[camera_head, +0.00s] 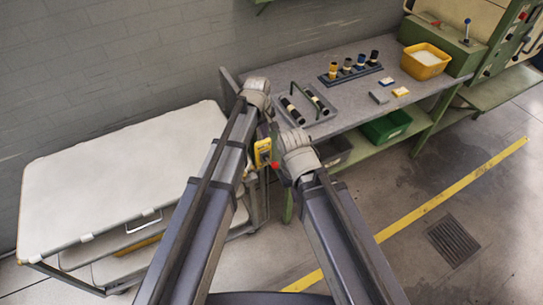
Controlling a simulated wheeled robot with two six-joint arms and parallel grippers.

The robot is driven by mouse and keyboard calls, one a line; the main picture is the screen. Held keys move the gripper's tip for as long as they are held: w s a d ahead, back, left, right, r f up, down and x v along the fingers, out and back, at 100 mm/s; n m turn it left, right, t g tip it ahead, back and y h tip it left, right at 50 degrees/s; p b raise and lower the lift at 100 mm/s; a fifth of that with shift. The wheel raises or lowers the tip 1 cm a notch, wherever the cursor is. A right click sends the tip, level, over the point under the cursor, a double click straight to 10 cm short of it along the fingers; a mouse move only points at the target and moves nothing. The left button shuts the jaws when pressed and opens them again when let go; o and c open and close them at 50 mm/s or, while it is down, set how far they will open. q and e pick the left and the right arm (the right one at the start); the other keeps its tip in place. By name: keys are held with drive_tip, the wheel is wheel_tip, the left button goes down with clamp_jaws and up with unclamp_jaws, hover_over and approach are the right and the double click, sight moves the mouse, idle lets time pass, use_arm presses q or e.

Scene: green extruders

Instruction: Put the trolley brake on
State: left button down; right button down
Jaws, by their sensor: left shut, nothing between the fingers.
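The trolley (125,170) stands at the left, with a pale flat top and a metal frame with lower shelves. A yellow plate (262,152) shows at its right end, with a red knob (275,165) beside it; I take these for the brake, but they are small and partly covered. My left arm reaches over the trolley's right end. My left gripper (269,128) is shut and empty, just above the yellow plate; contact cannot be told. My right arm ends in a pale wrist near the red knob, and its fingers are hidden.
A grey workbench (345,105) stands close beyond my wrists. It carries a rack with a green handle (307,100), a tool holder (350,70) and a yellow bin (425,62). A green crate (387,126) sits below. Floor is free at the right, around a yellow line (440,203).

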use_arm(q)
drive_tip(key=shift+f, duration=0.15)
drive_tip(key=b, duration=1.1)
hover_over(272, 163)
drive_tip(key=w+a, duration=0.2)
wheel_tip(272, 163, down, 11)
drive_tip(key=shift+s+d+f+b, duration=0.6)
drive_tip(key=shift+s+f+b, duration=0.05)
drive_tip(key=shift+s+b, duration=0.15)
drive_tip(key=shift+s+d+f, duration=0.15)
drive_tip(key=shift+d+f, duration=0.05)
drive_tip(key=shift+d, duration=0.1)
drive_tip(key=shift+s, duration=0.1)
